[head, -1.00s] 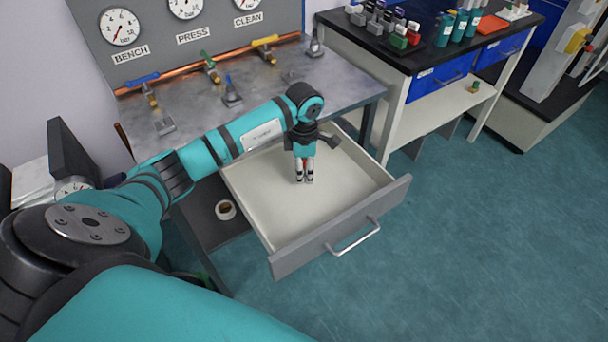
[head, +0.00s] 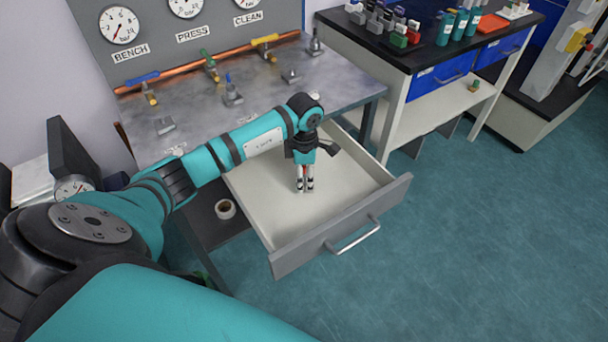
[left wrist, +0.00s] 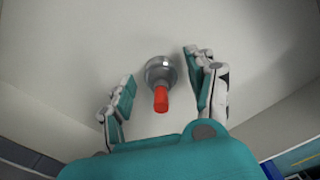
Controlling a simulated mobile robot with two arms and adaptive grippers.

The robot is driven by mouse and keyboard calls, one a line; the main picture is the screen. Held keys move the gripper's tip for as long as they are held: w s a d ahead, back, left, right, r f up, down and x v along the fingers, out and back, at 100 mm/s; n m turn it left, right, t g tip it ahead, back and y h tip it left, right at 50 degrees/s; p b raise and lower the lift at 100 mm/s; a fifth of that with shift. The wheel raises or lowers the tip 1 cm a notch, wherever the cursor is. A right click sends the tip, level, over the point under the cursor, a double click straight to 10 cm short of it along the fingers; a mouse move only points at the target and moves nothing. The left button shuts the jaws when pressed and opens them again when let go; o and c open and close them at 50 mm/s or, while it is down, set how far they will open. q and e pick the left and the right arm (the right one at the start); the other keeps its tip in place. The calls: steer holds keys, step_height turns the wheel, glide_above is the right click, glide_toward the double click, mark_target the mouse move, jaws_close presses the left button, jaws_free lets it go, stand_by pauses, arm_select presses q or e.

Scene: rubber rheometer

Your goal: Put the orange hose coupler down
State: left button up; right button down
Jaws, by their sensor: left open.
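The orange hose coupler has a grey metal collar and an orange-red end. In the left wrist view the coupler (left wrist: 160,88) is over the pale floor of the open drawer, its orange end toward the camera. My left gripper (left wrist: 158,85) is open, with one finger on each side of the coupler and gaps between. In the head view my left gripper (head: 304,186) points down inside the drawer (head: 345,232); only a sliver of red shows between its fingers. My right gripper is not in view.
The drawer juts out below a grey metal bench (head: 270,85) carrying small valves and hose fittings. Drawer floor around the gripper is clear.

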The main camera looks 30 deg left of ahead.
arm_select(q)
steer(key=shift+r, duration=0.7)
step_height(320, 180, up, 11)
steer(key=shift+b, duration=0.45)
